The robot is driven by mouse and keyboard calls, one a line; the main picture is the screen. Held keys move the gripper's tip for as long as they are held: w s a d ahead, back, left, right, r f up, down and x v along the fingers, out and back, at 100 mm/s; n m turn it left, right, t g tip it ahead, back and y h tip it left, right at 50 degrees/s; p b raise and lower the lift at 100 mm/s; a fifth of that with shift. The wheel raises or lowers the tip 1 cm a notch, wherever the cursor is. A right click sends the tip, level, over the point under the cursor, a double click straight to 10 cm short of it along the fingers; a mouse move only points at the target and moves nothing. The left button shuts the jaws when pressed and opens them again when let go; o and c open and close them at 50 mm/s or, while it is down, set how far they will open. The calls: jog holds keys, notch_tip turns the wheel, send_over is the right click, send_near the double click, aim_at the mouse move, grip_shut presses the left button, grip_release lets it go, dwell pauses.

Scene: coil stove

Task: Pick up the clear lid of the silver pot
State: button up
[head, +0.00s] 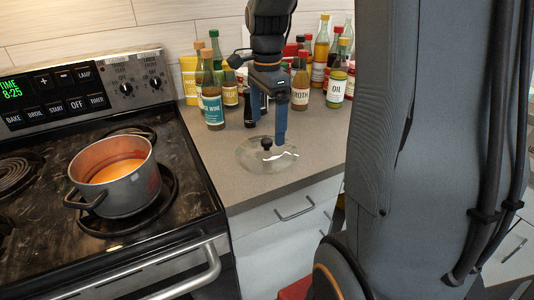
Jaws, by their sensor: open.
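The clear lid (252,158) lies on the grey counter right of the stove, with a dark knob (267,144) standing up at its middle. My gripper (268,128) is above the lid, pointing down, its two blue fingers apart on either side of the knob in this view. The fingers look empty; whether the knob sits between them in depth, I cannot tell. The silver pot (128,190) stands uncovered on a stove coil at the left, with orange-yellow liquid (122,170) inside.
Several bottles (212,100) crowd the back of the counter, close behind my gripper. The black coil stove (50,235) fills the left. The counter (205,148) is bare left of the lid; its front edge is close to the lid.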

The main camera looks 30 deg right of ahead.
aim_at(267, 141)
notch_tip(267, 141, down, 6)
jog(key=shift+w+f+p, duration=0.1)
jog(key=shift+f+p, duration=0.15)
jog(key=shift+p, duration=0.55)
jog(key=c, duration=1.6)
jog(key=shift+s+f, duration=0.1)
jog(key=shift+s, duration=0.1)
jog(key=shift+c, duration=1)
